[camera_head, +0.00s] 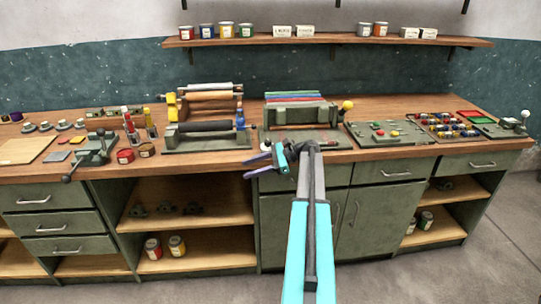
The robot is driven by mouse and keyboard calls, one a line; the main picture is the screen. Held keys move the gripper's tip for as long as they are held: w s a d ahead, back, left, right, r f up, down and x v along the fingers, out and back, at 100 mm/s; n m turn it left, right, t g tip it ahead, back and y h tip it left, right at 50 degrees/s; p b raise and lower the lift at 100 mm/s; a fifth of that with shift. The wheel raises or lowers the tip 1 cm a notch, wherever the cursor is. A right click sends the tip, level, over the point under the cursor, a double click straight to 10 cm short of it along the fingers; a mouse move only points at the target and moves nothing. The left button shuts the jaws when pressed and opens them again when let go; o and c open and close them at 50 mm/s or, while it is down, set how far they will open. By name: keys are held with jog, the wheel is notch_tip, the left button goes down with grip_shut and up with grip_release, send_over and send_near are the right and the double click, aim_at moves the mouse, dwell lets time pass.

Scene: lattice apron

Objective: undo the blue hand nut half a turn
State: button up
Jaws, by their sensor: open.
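A small blue part, which looks like the blue hand nut (240,119), stands at the right end of the roller machine (205,141) on the bench. It is small in the picture, and its exact shape and angle cannot be made out. My gripper (248,167) is in front of the bench's front edge, below and slightly right of the blue part. Its two purple fingers point left and are apart, with nothing seen between them. The gripper is clear of the blue part. My cyan and grey arm reaches up from the bottom of the view.
A press with coloured bars (292,110) and a yellow knob stands right of the roller machine. A green vise (95,149) and red and yellow handled tools stand to the left. A shelf (330,40) with tins hangs above. Drawers and open cupboards are below the bench top.

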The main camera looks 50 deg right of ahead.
jog(key=a+f+n+g+h, duration=0.2)
jog(key=a+f+n+g, duration=0.15)
jog(key=a+f, duration=0.6)
jog(key=s+a+f+n+g+h, duration=0.15)
jog(key=a+f+n, duration=0.3)
jog(key=a, duration=0.95)
jog(key=a+f+n+g+h, duration=0.1)
jog(key=a+f+n+g, duration=0.35)
jog(key=a, duration=0.65)
jog(key=s+a+f+n+h, duration=0.5)
jog(key=s+a+f+n, duration=0.35)
jog(key=a+n, duration=0.2)
jog(key=s+f+g, duration=0.2)
jog(key=s+f, duration=0.3)
jog(key=s, duration=0.3)
jog(key=s+f+g, duration=0.2)
jog(key=s+f, duration=0.4)
jog(key=s, duration=0.3)
jog(key=s+f+n+g, duration=0.1)
jog(key=s+f+g, duration=0.1)
jog(key=s+f, duration=0.3)
jog(key=s+a+h, duration=0.1)
jog(key=s, duration=0.3)
jog(key=shift+f, duration=0.3)
jog(key=shift+c, duration=0.2)
